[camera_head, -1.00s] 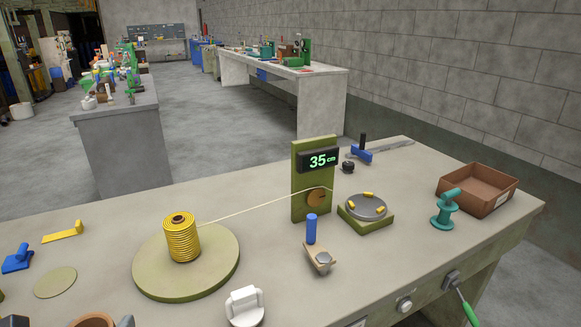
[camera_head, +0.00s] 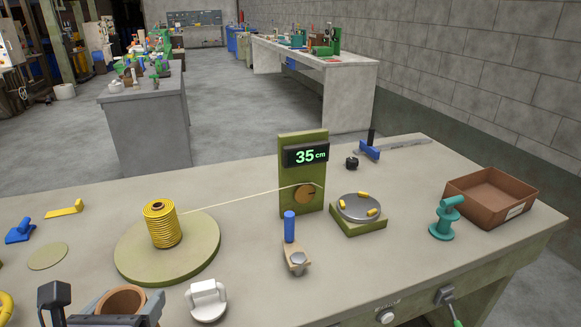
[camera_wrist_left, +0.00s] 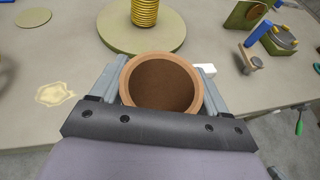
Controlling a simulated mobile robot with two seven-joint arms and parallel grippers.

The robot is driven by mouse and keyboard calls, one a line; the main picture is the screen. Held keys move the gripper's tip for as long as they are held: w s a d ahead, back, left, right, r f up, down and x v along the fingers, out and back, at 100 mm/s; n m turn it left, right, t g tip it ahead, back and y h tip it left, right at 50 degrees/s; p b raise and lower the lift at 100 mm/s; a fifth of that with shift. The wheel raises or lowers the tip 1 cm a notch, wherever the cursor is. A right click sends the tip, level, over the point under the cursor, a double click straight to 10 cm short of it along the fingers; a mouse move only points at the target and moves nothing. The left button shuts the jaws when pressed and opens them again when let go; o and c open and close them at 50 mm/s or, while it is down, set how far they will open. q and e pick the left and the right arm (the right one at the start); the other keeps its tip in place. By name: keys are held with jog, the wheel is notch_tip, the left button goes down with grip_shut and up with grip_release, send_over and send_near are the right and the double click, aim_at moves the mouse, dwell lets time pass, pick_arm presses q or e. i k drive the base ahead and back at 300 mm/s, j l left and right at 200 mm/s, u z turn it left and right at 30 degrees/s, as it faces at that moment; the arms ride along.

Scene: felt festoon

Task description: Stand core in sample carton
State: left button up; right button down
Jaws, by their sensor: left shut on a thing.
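The core (camera_head: 124,301), a brown open-ended tube, is held between the fingers of my left gripper (camera_head: 112,308) at the lower left of the head view. In the left wrist view I look into the open end of the core (camera_wrist_left: 161,86), with a grey finger of my left gripper (camera_wrist_left: 160,78) on each side. The sample carton (camera_head: 507,210), a brown open box with a pale label, stands at the right end of the bench, far from the core. Its visible inside looks empty. My right gripper is not in view.
A yellow-wound spool (camera_head: 163,228) sits on a round olive base (camera_head: 140,262), its cord running to a post with a "35 cm" display (camera_head: 306,156). A teal stand (camera_head: 444,220) is left of the carton. A white-handled object (camera_head: 207,300) stands near the core.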

aim_at(492, 201)
jog(key=i+l+u, duration=0.1)
jog(key=l+u, duration=0.15)
jog(key=l, duration=1.7)
jog(key=k+l+u, duration=0.1)
jog(key=l+u, duration=0.15)
jog(key=l, duration=2.85)
jog(key=i+u, duration=0.05)
